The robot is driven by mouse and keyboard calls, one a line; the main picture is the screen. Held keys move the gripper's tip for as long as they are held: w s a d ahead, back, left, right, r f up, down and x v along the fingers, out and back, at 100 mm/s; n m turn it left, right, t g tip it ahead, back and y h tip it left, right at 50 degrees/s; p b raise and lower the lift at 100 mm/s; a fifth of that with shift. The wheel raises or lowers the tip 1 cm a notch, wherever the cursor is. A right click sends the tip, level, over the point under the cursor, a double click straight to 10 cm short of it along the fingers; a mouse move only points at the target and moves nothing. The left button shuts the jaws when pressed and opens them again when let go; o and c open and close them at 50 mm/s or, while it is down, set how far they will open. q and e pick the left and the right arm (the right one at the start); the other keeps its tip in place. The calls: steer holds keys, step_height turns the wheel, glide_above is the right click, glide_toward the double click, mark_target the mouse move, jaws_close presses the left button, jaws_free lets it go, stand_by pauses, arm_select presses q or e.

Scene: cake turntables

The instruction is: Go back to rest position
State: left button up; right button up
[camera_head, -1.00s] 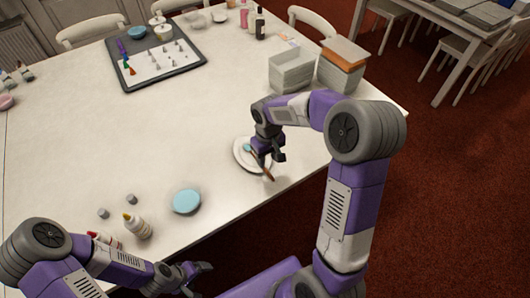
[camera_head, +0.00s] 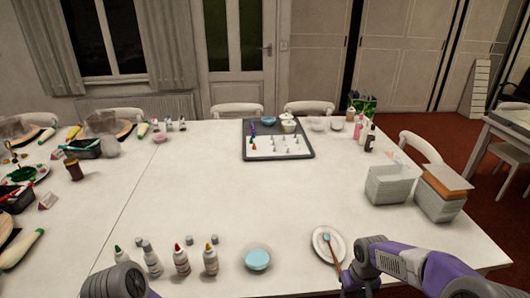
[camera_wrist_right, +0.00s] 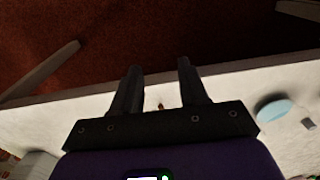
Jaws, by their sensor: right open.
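My right arm (camera_head: 415,268) comes in at the lower right of the head view, with its wrist near the table's front edge. My right gripper (camera_wrist_right: 158,78) is open in the right wrist view, with nothing between its two dark fingers. A white plate (camera_head: 318,237) with a brown-handled brush (camera_head: 334,252) lies just left of the right wrist in the head view. A small brown tip (camera_wrist_right: 160,105) shows beyond the fingers in the wrist view. Only a purple and grey part of my left arm (camera_head: 118,282) shows at the bottom left; my left gripper is out of view.
A light blue bowl (camera_head: 257,260) and several glue bottles (camera_head: 181,261) stand along the front edge. Stacked containers (camera_head: 389,186) sit at the right. A dark tray (camera_head: 305,154) lies at the back. The table's middle is clear; chairs (camera_head: 422,152) stand around it.

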steer(key=s+a+f+y, duration=0.1)
steer(key=a+f+y, duration=0.1)
steer(key=a+f, duration=0.6)
steer(key=s+a+f+m+y, duration=0.2)
steer(key=s+a+f, duration=0.5)
steer(key=s+f, duration=0.7)
steer(key=shift+s+m, duration=0.35)
steer(key=shift+m, duration=0.45)
steer(key=shift+a+f, duration=0.1)
